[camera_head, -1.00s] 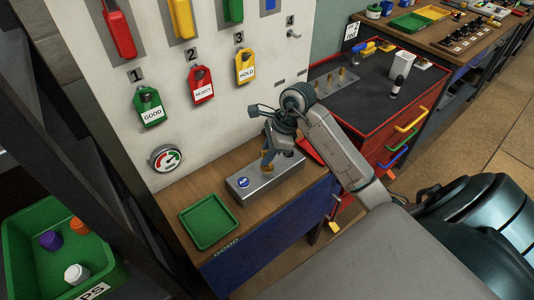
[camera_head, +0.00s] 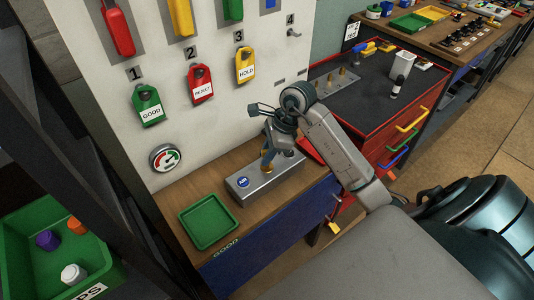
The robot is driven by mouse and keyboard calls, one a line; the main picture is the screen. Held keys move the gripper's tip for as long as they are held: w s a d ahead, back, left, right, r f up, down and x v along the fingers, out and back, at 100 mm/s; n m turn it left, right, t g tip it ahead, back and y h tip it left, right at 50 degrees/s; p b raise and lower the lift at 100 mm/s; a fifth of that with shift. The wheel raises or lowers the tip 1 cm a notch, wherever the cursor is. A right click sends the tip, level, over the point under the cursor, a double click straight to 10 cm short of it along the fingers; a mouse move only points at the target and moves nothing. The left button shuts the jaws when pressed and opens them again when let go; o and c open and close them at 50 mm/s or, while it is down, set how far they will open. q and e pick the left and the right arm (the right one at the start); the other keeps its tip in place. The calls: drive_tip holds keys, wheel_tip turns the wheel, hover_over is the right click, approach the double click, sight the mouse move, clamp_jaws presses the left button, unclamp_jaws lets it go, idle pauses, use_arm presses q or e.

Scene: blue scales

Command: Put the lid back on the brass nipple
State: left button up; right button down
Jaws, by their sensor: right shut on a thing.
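The grey metal block (camera_head: 250,190) with a round blue AIR label stands on the wooden bench. A brass nipple (camera_head: 267,169) stands up from its top, partly covered by my gripper. My right gripper (camera_head: 267,156) comes down over this nipple from above, tilted. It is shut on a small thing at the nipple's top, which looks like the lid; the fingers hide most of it. I cannot tell whether the lid is seated on the nipple. Another fitting on the block, behind the gripper, is mostly hidden. My left gripper is not in view.
A green tray (camera_head: 188,213) lies on the bench left of the block. A green bin (camera_head: 112,272) at lower left holds purple, orange and white caps. The board with coloured tags (camera_head: 149,107) and a gauge (camera_head: 165,158) rises close behind. A red tool cart (camera_head: 345,122) stands to the right.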

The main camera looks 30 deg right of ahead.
idle(0.3)
drive_tip(key=c, duration=0.7)
unclamp_jaws()
drive_tip(key=shift+r+p, duration=1.4)
drive_tip(key=shift+r, duration=2.15)
clamp_jaws()
